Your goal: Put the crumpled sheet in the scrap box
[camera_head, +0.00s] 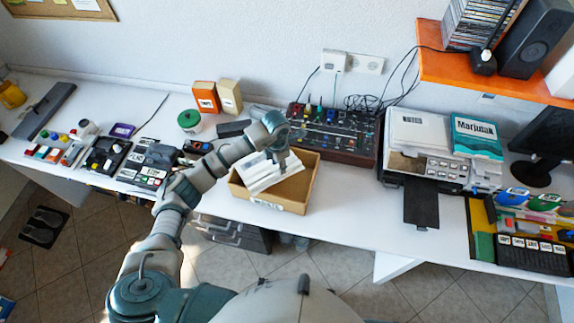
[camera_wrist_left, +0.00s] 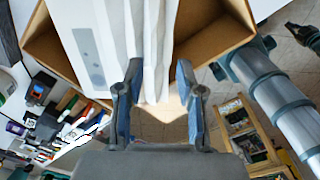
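The crumpled sheet (camera_head: 262,175) is white with long folds. It lies in and over the left part of the open cardboard scrap box (camera_head: 299,189), tilted up against the rim. In the left wrist view the sheet (camera_wrist_left: 95,45) shows its folds and a grey printed patch, with the brown box wall (camera_wrist_left: 210,50) beside it. My left gripper (camera_head: 280,160) is over the box. In the left wrist view its fingers (camera_wrist_left: 159,68) are apart, with the sheet's folded end between and beyond them; contact is hard to tell. My right gripper is not clearly in view.
A mixer-like console (camera_head: 335,135) stands just behind the box, and a printer (camera_head: 425,150) is to the right. A green-lidded tub (camera_head: 190,121) and orange box (camera_head: 206,97) stand behind left. An orange shelf (camera_head: 490,72) overhangs at the right.

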